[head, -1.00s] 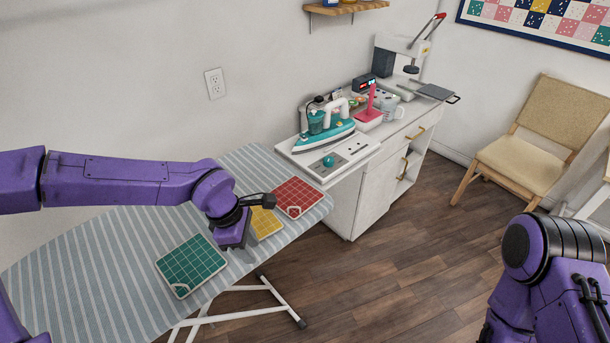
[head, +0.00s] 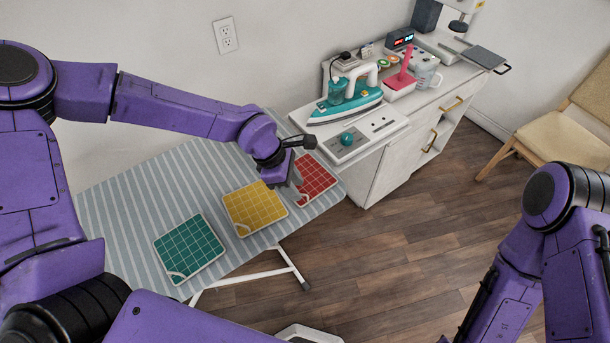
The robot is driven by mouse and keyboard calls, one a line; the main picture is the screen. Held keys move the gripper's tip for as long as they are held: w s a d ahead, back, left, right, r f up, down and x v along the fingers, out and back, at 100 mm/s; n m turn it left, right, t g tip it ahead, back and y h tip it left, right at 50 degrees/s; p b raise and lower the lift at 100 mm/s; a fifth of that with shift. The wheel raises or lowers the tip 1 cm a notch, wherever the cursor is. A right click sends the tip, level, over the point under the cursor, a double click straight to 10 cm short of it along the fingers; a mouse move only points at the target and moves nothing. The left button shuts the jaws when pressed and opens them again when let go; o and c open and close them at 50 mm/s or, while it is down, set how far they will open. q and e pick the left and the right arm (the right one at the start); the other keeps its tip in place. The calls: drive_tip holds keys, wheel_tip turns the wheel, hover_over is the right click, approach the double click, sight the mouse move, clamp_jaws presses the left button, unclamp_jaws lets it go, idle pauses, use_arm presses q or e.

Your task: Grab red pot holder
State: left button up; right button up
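The red pot holder (head: 318,179) is a square pad with a pale grid and pale edging. It lies at the right end of the striped ironing board (head: 125,207), close to the cabinet. My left gripper (head: 291,191) is over the gap between the red and yellow pot holders, pointing down, and covers the red one's left edge. Its fingers are too small and too hidden to tell whether they are open, or whether they touch the pad. My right arm shows at the lower right, but its gripper is out of view.
A yellow pot holder (head: 255,208) and a green pot holder (head: 189,248) lie on the board. A teal iron (head: 347,95) stands on the white cabinet (head: 384,163) behind the red one. A chair (head: 564,130) is at the right. Wood floor lies open in front.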

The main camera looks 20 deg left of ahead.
use_arm(q)
drive_tip(key=x, duration=0.3)
drive_tip(key=shift+w, duration=0.15)
drive_tip(key=shift+s, duration=0.2)
use_arm(e)
drive_tip(key=shift+r, duration=0.45)
use_arm(q)
clamp_jaws()
